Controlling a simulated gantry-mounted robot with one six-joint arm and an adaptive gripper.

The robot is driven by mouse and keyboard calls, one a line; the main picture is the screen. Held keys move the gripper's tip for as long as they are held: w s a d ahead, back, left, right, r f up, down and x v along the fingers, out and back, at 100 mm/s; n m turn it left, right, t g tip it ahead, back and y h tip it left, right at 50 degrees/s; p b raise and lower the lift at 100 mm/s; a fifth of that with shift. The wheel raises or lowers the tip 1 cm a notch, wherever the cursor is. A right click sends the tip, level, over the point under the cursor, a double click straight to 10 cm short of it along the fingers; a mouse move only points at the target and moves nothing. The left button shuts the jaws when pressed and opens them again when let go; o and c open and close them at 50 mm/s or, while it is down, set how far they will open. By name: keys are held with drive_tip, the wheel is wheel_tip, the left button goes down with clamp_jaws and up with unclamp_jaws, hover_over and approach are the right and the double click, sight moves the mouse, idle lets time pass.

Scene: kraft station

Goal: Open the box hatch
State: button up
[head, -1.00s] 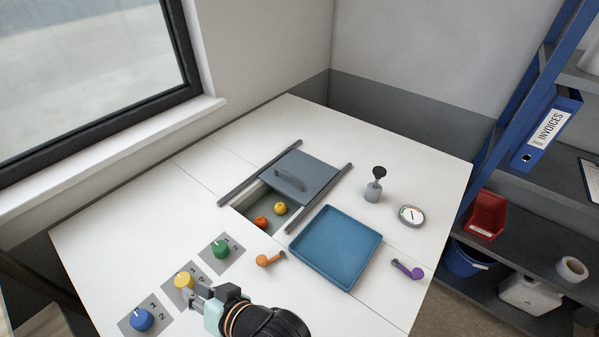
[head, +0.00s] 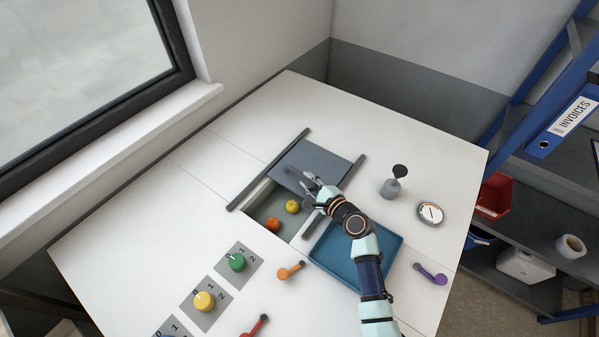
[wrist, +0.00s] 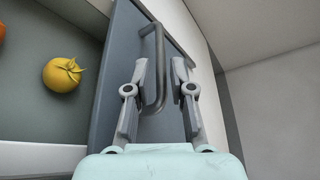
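The box hatch (head: 326,163) is a grey-blue sliding panel between two dark rails, and it covers the far part of a recessed box (head: 262,207). The near part of the box is uncovered. In the wrist view the hatch (wrist: 118,62) carries a dark bar handle (wrist: 160,62). My gripper (head: 308,186) is over the hatch at the handle. In the wrist view my gripper (wrist: 163,75) has its fingers apart, one on each side of the handle, with gaps visible.
A yellow fruit (head: 292,207) and an orange one (head: 273,224) lie in the box. A blue tray (head: 330,262) is beside it, partly under my arm. Knobs, including a green one (head: 237,262), and an orange lever (head: 289,271) are nearer. A grey stand (head: 391,188) and gauge (head: 430,213) are right.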

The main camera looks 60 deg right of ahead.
sight(304, 177)
drive_tip(key=x, duration=0.4)
drive_tip(key=shift+w+b, duration=0.15)
drive_tip(key=shift+b, duration=0.15)
clamp_jaws()
